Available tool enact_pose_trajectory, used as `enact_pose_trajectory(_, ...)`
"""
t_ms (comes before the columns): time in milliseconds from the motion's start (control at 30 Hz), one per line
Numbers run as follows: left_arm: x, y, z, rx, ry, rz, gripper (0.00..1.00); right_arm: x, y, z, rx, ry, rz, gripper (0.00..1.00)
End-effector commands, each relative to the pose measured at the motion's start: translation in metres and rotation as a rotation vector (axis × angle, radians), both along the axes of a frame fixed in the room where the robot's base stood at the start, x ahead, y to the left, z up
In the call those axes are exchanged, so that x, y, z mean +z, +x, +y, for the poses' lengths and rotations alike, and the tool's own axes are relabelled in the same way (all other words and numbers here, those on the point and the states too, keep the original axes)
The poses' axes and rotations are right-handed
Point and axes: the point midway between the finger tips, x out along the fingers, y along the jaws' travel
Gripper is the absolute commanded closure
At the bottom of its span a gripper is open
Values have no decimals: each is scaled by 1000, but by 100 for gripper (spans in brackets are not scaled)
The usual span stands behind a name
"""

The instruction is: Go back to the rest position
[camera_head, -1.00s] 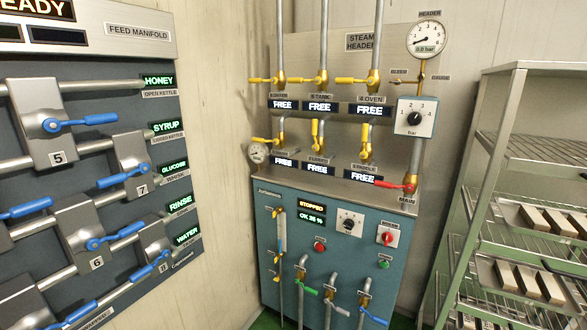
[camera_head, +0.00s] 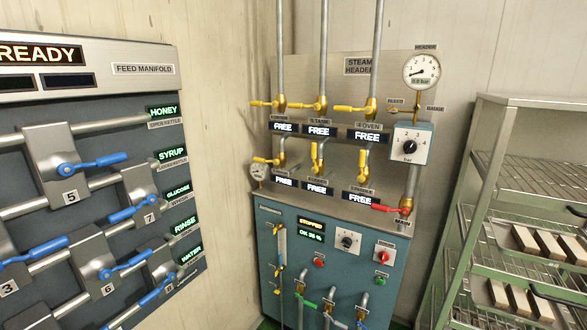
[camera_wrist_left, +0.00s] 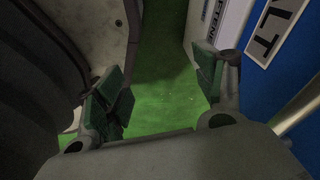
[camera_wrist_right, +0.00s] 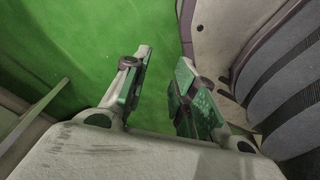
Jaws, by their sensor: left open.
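My left gripper (camera_wrist_left: 160,95) shows in the left wrist view, its green-padded fingers wide apart with nothing between them over the green floor. My right gripper (camera_wrist_right: 160,90) shows in the right wrist view, its green-padded fingers apart and empty, also over green floor. Neither gripper appears in the head view. Parts of my own body stand close beside both grippers.
The feed manifold (camera_head: 90,200) with blue-handled valves is on the left. The steam header panel (camera_head: 345,140) stands above a teal cabinet (camera_head: 335,270). A metal rack (camera_head: 515,180) with bars is on the right. A blue surface (camera_wrist_left: 285,75) lies near my left gripper.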

Motion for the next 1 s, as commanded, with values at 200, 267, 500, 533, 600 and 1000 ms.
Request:
enact_pose_trajectory(200, 18, -16, 2, -2, 1, 13, 30, 18, -16, -2, 2, -1, 12, 73)
enact_pose_trajectory(267, 21, -21, 2, -2, 1, 15, 30, 21, -21, -2, 2, -2, 16, 73)
enact_pose_trajectory(500, 36, -40, 4, -4, 3, 29, 30, 36, -40, -4, 4, -3, 30, 73)
enact_pose_trajectory(533, 38, -42, 4, -4, 2, 31, 30, 38, -42, -5, 4, -3, 31, 73)
enact_pose_trajectory(600, 43, -48, 5, -5, 3, 35, 30, 43, -48, -5, 5, -3, 35, 73)
enact_pose_trajectory(1000, 71, -80, 8, -8, 4, 58, 30, 71, -80, -9, 8, -4, 57, 73)
